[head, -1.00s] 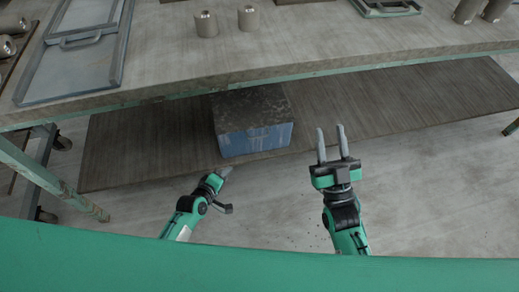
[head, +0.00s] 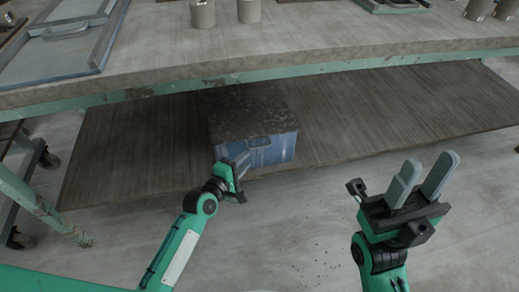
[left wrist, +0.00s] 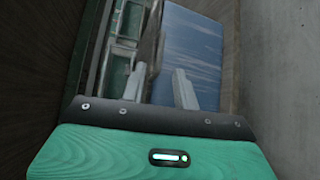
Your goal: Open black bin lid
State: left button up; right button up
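The bin (head: 278,153) is a blue box with a dark, worn lid (head: 250,105), standing on the lower shelf; the lid lies flat on it. A small rectangular handle or latch (head: 259,142) shows on its front. My left gripper (head: 242,161) is at the bin's front, close below the lid edge; contact cannot be told. In the left wrist view the gripper (left wrist: 160,88) has its fingers apart, with the blue bin wall (left wrist: 197,45) beyond them and a dark strip between. My right gripper (head: 424,176) is open and empty, right of the bin.
The lower shelf (head: 390,110) is bare on both sides of the bin. A framed tray (head: 65,45) and grey cylinders (head: 203,14) stand on the table.

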aim_at(259, 147)
pick_arm(q)
jog(key=b+x, duration=0.2)
jog(key=x, duration=0.7)
jog(key=shift+w+b, duration=0.2)
jog(key=shift+b, duration=0.15)
grip_shut()
